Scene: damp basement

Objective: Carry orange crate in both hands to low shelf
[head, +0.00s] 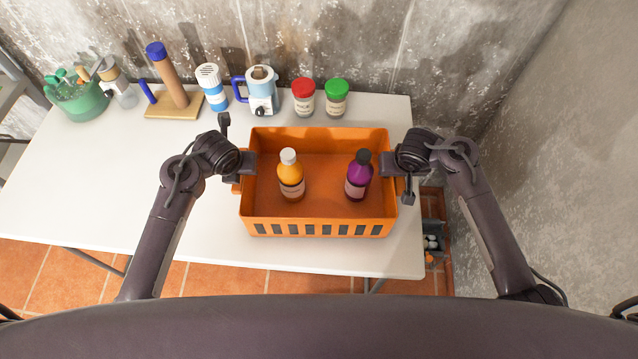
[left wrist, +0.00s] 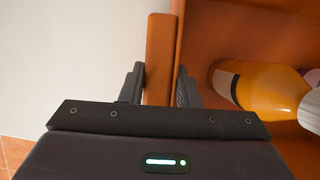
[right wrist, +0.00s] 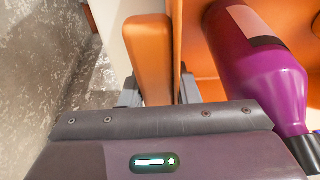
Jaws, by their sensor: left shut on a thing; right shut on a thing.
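The orange crate (head: 318,228) is at the right part of the white table, with slots along its near wall. An orange bottle with a white cap (head: 291,178) and a purple bottle with a dark cap (head: 358,178) stand inside it. My left gripper (head: 243,172) is shut on the crate's left handle (left wrist: 160,55). My right gripper (head: 392,168) is shut on the crate's right handle (right wrist: 150,55). I cannot tell whether the crate's bottom touches the table. The low shelf is not clearly seen; a dark unit (head: 433,232) shows low beside the table's right end.
Along the white table's (head: 130,190) back edge stand a green pot (head: 80,100), a wooden stand (head: 172,102), a blue-white canister (head: 213,92), a blender-like appliance (head: 262,92), a red-lidded jar (head: 303,100) and a green-lidded jar (head: 337,100). Concrete walls close the back and right. The table's left middle is clear.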

